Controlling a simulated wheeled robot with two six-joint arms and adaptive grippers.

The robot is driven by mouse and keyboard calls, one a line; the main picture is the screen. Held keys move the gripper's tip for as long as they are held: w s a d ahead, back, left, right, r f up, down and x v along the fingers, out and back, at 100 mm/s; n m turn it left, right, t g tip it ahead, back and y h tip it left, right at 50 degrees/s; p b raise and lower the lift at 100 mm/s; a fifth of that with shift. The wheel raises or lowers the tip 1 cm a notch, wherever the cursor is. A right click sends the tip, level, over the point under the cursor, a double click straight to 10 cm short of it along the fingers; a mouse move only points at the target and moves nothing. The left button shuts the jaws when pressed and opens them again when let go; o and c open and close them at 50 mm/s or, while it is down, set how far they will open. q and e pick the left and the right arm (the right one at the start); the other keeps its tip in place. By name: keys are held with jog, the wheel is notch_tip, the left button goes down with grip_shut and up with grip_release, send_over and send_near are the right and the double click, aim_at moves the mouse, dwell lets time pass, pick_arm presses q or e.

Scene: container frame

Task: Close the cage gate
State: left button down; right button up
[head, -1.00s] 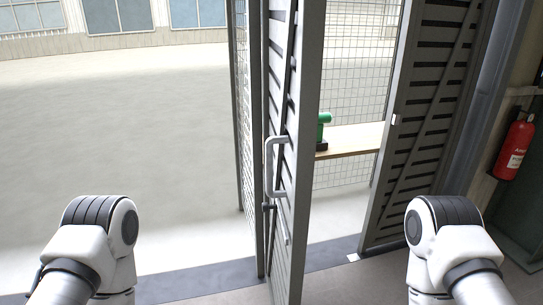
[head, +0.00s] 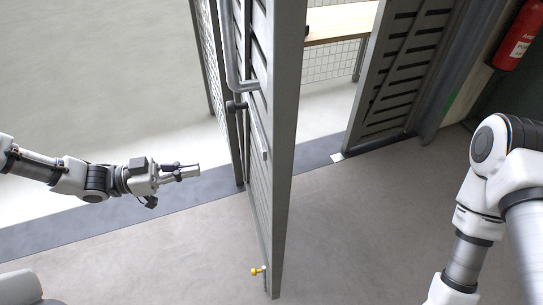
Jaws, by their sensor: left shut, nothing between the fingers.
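The cage gate (head: 290,130) is a grey slatted leaf that stands open, swung out toward me in the middle of the head view. A bent grey handle (head: 234,75) and a bar with a dark knob are on its left face. A small yellow-tipped fitting (head: 257,271) is at its bottom edge. The slatted panel (head: 400,65) stands across the opening on the right. My left gripper (head: 190,173) is shut and empty, left of the gate and apart from it, pointing right toward it. My right arm comes down on the right; its gripper is out of view.
A dark threshold strip (head: 110,220) runs along the floor under the cage front. A wooden shelf (head: 342,22) is inside the cage behind the opening. A red fire extinguisher (head: 520,38) hangs at the upper right. The grey floor (head: 350,220) right of the gate is clear.

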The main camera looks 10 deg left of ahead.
pick_arm(q)
jog(key=r+b+x, duration=0.1)
jog(key=b+x, duration=0.1)
jog(key=x, duration=1.1)
jog(key=shift+d+r, duration=0.35)
jog(key=shift+d, duration=0.1)
pick_arm(e)
jog(key=f, duration=0.3)
jog(key=shift+s+d, duration=0.15)
jog(key=shift+s, duration=0.25)
pick_arm(q)
jog(key=shift+s, duration=0.15)
